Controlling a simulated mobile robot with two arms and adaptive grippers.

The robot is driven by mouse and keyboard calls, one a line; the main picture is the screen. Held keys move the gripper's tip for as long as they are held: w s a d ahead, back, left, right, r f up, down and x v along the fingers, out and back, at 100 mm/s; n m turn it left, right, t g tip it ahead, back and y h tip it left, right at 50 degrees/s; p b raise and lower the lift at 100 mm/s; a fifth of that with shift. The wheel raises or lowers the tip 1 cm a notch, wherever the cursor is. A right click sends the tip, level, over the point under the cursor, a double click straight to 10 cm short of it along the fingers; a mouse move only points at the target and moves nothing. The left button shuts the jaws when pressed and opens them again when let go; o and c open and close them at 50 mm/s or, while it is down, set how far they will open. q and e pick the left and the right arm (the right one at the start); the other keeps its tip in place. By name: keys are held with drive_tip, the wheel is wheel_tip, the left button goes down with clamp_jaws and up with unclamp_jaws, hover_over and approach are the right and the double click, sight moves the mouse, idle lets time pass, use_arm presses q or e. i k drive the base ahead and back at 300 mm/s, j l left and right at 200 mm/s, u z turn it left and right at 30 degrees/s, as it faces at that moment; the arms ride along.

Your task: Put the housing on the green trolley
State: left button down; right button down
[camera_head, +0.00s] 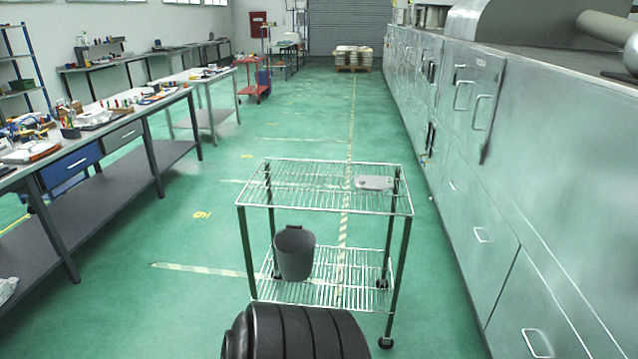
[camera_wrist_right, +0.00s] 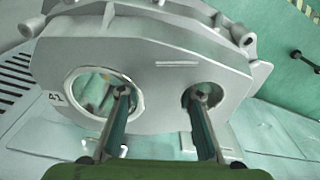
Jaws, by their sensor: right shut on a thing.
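The housing (camera_wrist_right: 155,48) is a light grey metal casting with two round holes and bolt lugs; it fills much of the right wrist view. My right gripper (camera_wrist_right: 160,93) is shut on it, with the two fingers reaching to the two holes. The trolley (camera_head: 290,186) stands ahead in the head view, with two wire shelves and dark green legs. A small flat grey piece (camera_head: 374,183) lies on its top shelf at the right. The held housing, my right gripper and my left gripper are not visible in the head view.
A dark grey bin (camera_head: 294,253) stands on the trolley's lower shelf. Metal cabinets (camera_head: 520,200) line the right side. A cluttered workbench (camera_head: 100,125) runs along the left. Green floor (camera_head: 190,270) is clear between bench and trolley. Most of the top shelf is bare.

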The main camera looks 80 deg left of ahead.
sight(299, 183)
drive_tip(key=j+u, duration=0.1)
drive_tip(key=u, duration=0.3)
drive_tip(key=j+u, duration=0.1)
drive_tip(key=u, duration=0.3)
drive_tip(key=j+u, duration=0.15)
drive_tip(key=u, duration=0.2)
drive_tip(key=j+u, duration=0.2)
drive_tip(key=j, duration=0.25)
drive_tip(key=i+j+u, duration=0.2)
drive_tip(key=j, duration=0.2)
drive_tip(key=j+u, duration=0.2)
drive_tip(key=j, duration=0.25)
drive_tip(key=i+j+u, duration=0.2)
drive_tip(key=j, duration=0.2)
drive_tip(key=i+j+u, duration=0.2)
drive_tip(key=j, duration=0.2)
drive_tip(key=i+j, duration=0.15)
drive_tip(key=j, duration=0.2)
drive_tip(key=i+j, duration=0.1)
drive_tip(key=j, duration=0.2)
drive_tip(key=i+j, duration=0.15)
drive_tip(key=j, duration=0.2)
